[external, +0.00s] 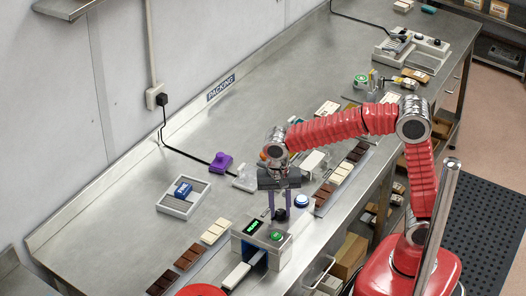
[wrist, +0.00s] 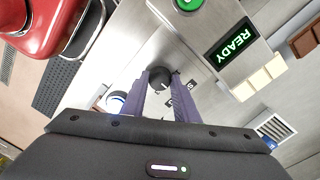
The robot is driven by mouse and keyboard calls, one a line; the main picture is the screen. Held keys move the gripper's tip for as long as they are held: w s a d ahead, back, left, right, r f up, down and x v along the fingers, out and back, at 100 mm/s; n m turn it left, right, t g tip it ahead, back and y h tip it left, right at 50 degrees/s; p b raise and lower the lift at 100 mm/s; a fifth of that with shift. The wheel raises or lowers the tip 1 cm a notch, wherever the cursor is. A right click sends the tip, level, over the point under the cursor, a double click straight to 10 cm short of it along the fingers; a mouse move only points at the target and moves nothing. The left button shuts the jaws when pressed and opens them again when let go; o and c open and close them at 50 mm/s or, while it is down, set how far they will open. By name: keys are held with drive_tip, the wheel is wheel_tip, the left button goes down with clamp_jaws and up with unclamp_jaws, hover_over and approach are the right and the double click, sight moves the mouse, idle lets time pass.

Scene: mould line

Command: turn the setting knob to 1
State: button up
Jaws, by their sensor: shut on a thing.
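The setting knob (wrist: 160,77) is small, round and black, on the metal top of the machine. It also shows in the external view (external: 280,214). My gripper (wrist: 163,82) has its two purple fingers on either side of the knob and is shut on it. In the external view my gripper (external: 279,211) points straight down at the knob. Small dark-framed marks sit beside the knob near the right finger; I cannot read them surely. The fingers partly hide the knob's surroundings, and its exact setting is unclear.
The machine's display (wrist: 230,40) reads READY in green. Chocolate bars (external: 188,256) line the bench. A purple object (external: 221,162) and a tray (external: 184,195) lie behind.

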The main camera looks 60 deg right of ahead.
sight(279, 213)
drive_tip(key=shift+n, duration=0.3)
drive_tip(key=n, duration=1.1)
idle(0.5)
drive_tip(key=o, duration=1.1)
drive_tip(key=shift+c, duration=0.2)
drive_tip(key=shift+r, duration=0.15)
wheel_tip(279, 213, up, 14)
drive_tip(key=shift+a+f, duration=0.25)
drive_tip(key=shift+a, duration=0.15)
